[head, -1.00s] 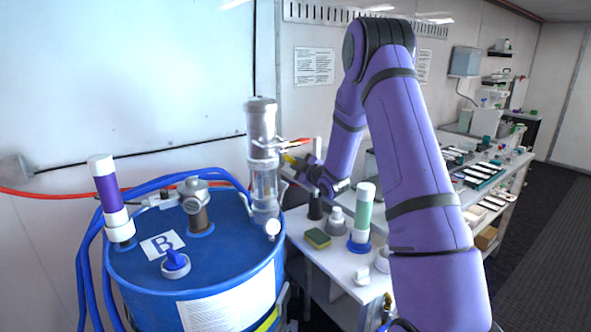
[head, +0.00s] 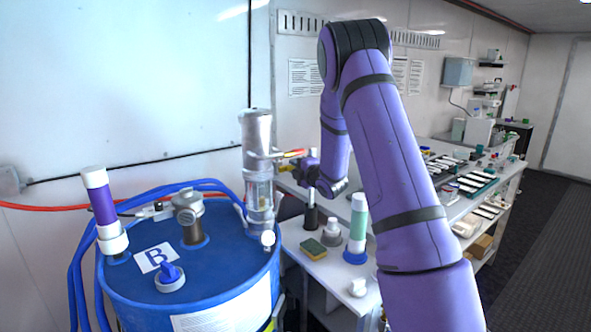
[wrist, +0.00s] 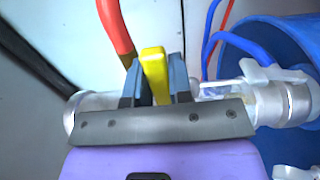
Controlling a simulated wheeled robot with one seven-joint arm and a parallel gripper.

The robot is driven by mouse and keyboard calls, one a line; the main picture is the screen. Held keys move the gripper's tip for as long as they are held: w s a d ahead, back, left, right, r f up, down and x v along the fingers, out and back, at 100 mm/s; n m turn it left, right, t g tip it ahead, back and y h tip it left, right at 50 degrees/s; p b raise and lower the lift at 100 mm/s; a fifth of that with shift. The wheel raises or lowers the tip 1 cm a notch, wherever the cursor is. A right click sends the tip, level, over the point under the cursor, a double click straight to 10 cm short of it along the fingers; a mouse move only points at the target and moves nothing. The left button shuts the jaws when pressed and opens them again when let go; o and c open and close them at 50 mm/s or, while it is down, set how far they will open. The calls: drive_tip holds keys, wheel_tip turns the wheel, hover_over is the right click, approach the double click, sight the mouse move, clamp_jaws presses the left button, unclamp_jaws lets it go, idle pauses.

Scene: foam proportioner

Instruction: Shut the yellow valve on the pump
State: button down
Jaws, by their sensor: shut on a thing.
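The pump (head: 257,150) is a clear and metal cylinder standing on the blue drum (head: 222,262). It also lies across the wrist view (wrist: 272,103). The yellow valve (wrist: 154,68) shows as an upright yellow lever between my gripper's two dark fingers (wrist: 155,84). My gripper is shut on it, with the fingers against its sides. In the head view my gripper (head: 308,167) is just right of the pump, and the lever is small and hard to make out there. The valve's body is mostly hidden behind the fingers and the grey gripper plate.
A red fitting (wrist: 116,28) rises close beside the yellow lever. Blue hoses (head: 80,240) loop around the drum's left side. A white bench (head: 327,268) to the right holds a sponge (head: 313,249) and a green-and-white tube (head: 357,225). Open floor (head: 545,240) lies far right.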

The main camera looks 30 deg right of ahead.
idle(0.4)
drive_tip(key=c, duration=1.3)
unclamp_jaws()
drive_tip(key=s, duration=1.1)
drive_tip(key=shift+d, duration=0.2)
drive_tip(key=shift+w, duration=0.1)
